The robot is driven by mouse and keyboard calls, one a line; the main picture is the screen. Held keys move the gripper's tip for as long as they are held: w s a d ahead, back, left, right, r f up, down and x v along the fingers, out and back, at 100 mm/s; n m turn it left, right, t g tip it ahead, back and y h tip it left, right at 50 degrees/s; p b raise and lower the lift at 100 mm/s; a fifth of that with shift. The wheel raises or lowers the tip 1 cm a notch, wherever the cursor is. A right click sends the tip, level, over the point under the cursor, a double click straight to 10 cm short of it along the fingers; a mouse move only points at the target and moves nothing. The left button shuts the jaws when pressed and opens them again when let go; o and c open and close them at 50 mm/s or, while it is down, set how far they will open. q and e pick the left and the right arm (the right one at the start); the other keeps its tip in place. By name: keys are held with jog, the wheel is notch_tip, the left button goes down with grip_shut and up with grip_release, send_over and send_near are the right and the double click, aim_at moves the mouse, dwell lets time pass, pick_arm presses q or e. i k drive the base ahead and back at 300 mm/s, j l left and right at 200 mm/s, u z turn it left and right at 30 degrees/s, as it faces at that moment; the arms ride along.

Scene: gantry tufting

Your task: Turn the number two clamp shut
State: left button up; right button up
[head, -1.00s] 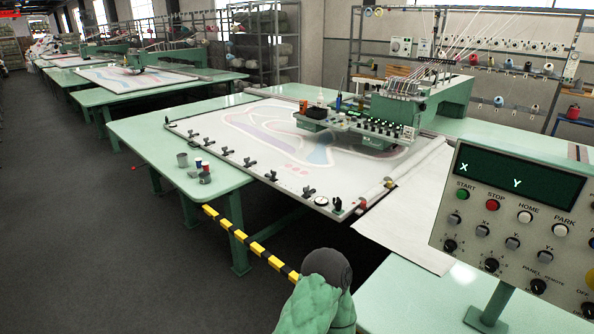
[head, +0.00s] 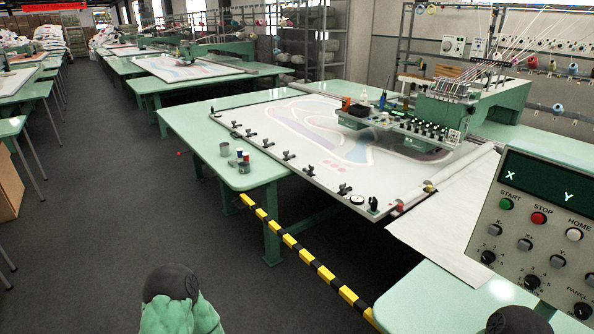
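Several small dark clamps sit in a row along the near edge of the white tufting frame (head: 330,187) on the green table. One clamp (head: 288,155) is mid-row, and another clamp (head: 344,189) is toward the near right end. I cannot read any numbers, so I cannot tell which is number two, nor whether any clamp is open or shut. A green-sleeved part of my arm with a dark rounded joint shows at the bottom, left of centre. Another dark part of mine shows at the bottom right. Neither gripper's fingers are in view, and nothing of mine touches the clamps.
A yellow-black striped bar (head: 303,255) runs along the near side of the table. A control panel (head: 540,235) stands at the right. Grey floor at left is open.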

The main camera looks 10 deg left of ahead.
aim_at(311, 168)
jog(key=u, duration=0.25)
jog(key=i+j, duration=0.5)
jog(key=i, duration=0.15)
jog(key=i+j, duration=0.5)
jog(key=i+l, duration=0.05)
jog(key=i, duration=0.05)
